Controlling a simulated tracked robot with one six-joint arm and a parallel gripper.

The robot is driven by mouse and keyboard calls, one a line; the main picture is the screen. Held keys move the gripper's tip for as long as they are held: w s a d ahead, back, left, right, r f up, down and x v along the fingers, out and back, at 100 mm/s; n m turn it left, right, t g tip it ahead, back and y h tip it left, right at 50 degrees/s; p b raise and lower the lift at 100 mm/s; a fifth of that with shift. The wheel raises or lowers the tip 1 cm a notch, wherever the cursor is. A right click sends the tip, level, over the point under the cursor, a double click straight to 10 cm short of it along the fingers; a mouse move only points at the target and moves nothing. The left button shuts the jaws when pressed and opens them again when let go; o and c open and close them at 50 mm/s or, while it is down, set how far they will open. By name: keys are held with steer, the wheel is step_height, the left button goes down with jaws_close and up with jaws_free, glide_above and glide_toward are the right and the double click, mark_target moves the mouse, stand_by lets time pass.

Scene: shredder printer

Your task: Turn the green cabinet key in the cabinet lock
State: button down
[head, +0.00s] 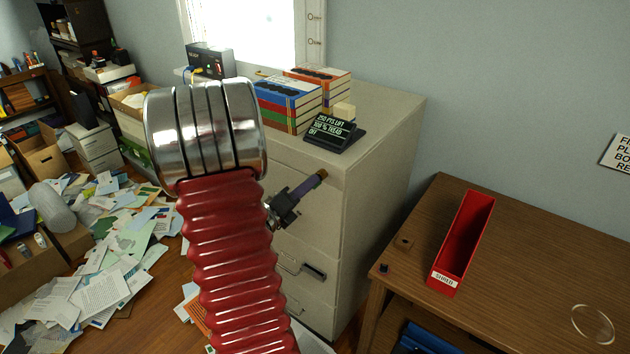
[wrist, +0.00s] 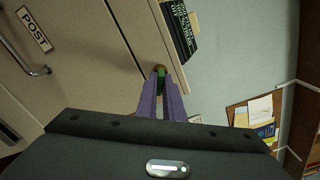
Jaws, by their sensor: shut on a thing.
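The beige filing cabinet (head: 385,165) stands in the middle of the head view, and its drawer front fills the left of the wrist view (wrist: 85,75). My gripper (head: 317,178) is in front of the upper drawer face, near its right side. In the wrist view, the purple fingers of my gripper (wrist: 160,88) are shut on the green cabinet key (wrist: 160,71), of which only a small piece shows between the fingertips. The key is at the cabinet front near its upper edge. The lock is hidden, so I cannot tell how far the key is in or how it is turned.
A wooden desk (head: 540,250) with a red tray (head: 463,240) is at the right. Papers (head: 105,285) cover the floor at left. A drawer handle (head: 302,266) sticks out below my gripper.

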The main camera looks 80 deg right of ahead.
steer(key=shift+s+f+m, duration=0.1)
steer(key=shift+m, duration=2.7)
steer(key=m, duration=0.2)
steer(key=shift+m, duration=0.4)
steer(key=c, duration=1.5)
jaws_free()
steer(key=shift+v, duration=3)
